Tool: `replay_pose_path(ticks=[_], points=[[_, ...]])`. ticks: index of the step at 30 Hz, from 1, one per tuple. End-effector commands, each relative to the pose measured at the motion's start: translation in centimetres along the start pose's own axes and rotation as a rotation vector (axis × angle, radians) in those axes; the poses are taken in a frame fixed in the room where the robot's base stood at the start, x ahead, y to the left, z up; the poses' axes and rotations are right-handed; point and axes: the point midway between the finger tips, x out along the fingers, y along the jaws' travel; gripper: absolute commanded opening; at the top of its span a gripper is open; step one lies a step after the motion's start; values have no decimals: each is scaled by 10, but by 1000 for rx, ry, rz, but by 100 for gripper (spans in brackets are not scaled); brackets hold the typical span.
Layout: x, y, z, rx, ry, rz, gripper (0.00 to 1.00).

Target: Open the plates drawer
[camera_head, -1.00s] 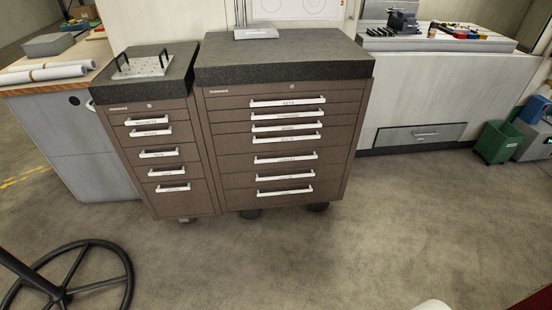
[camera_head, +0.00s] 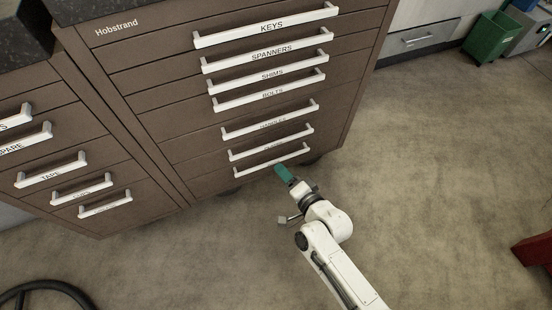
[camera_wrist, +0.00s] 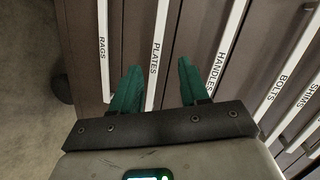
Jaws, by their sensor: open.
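The plates drawer (camera_head: 222,163) is second from the bottom in the brown right-hand cabinet and looks shut. Its white bar handle (camera_head: 272,144) has a label too small to read in the head view. In the wrist view the handle marked PLATES (camera_wrist: 157,50) runs nearly upright in the picture. My gripper (camera_wrist: 160,66) is open and empty, with one green finger on each side of that handle's line. I cannot tell whether the fingertips reach past the bar. In the head view my gripper (camera_head: 281,169) shows near the right end of the lowest handles.
The RAGS handle (camera_wrist: 103,50) and HANDLES handle (camera_wrist: 225,45) lie close on either side. A second brown drawer cabinet (camera_head: 62,205) stands at left. A black wheel-like ring (camera_head: 50,288) is at lower left. Open floor (camera_head: 430,150) lies to the right.

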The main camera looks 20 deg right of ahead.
Motion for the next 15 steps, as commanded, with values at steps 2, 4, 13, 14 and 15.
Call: replay_pose_path(ticks=[2, 4, 13, 14, 15], points=[[14, 24, 4, 103, 65, -72, 45], [18, 32, 1, 179, 115, -126, 45], [26, 42, -8, 315, 212, -236, 45], [28, 41, -9, 316, 213, -237, 45], [32, 40, -10, 316, 213, -238, 45]])
